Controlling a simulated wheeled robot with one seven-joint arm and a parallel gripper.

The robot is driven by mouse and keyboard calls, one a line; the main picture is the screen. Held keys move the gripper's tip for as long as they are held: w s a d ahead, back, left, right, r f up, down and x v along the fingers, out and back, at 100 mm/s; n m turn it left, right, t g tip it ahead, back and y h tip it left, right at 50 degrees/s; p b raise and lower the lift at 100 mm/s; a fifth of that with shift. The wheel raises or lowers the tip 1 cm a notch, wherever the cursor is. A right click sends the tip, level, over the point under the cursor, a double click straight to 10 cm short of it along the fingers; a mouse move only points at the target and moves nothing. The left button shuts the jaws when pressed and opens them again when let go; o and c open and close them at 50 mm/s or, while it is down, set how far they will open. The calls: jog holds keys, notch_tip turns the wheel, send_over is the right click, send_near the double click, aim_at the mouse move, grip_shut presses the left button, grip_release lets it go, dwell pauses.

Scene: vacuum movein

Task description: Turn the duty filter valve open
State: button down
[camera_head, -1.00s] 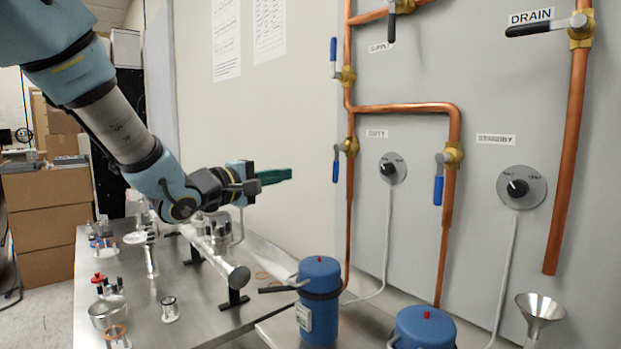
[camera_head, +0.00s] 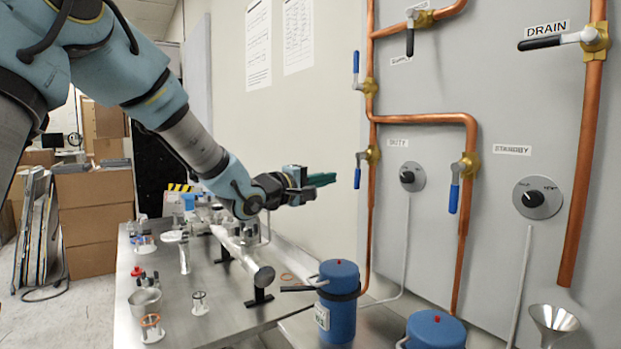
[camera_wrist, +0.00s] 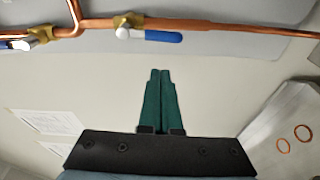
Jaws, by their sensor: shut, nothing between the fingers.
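The duty filter valve is a brass body (camera_head: 372,155) on the left copper pipe, beside the label "DUTY" (camera_head: 397,143). Its blue lever (camera_head: 357,177) hangs down, alongside the pipe. In the wrist view the same blue lever (camera_wrist: 163,37) lies along the pipe, just beyond the fingertips. My gripper (camera_head: 334,178) has green fingers, shut and empty, pointing at the panel. It is left of the lever at about the same height in the head view. The wrist view shows its fingers (camera_wrist: 160,72) together, with a gap to the lever.
Another blue-lever valve (camera_head: 370,87) sits above on the same pipe, and the standby-side valve (camera_head: 468,163) is to the right. A blue canister (camera_head: 340,313) stands below. A steel bench (camera_head: 220,307) with small parts lies under my arm.

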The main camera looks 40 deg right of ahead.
aim_at(356, 178)
jog(key=shift+s+d+f+p, duration=0.1)
jog(key=shift+s+d+p, duration=0.25)
jog(key=shift+s+d, duration=0.95)
jog(key=shift+d, duration=0.1)
jog(key=shift+s+d+n+p, duration=0.25)
jog(key=shift+s+n+p, duration=0.3)
jog(key=shift+p, duration=0.25)
jog(key=shift+w, duration=0.1)
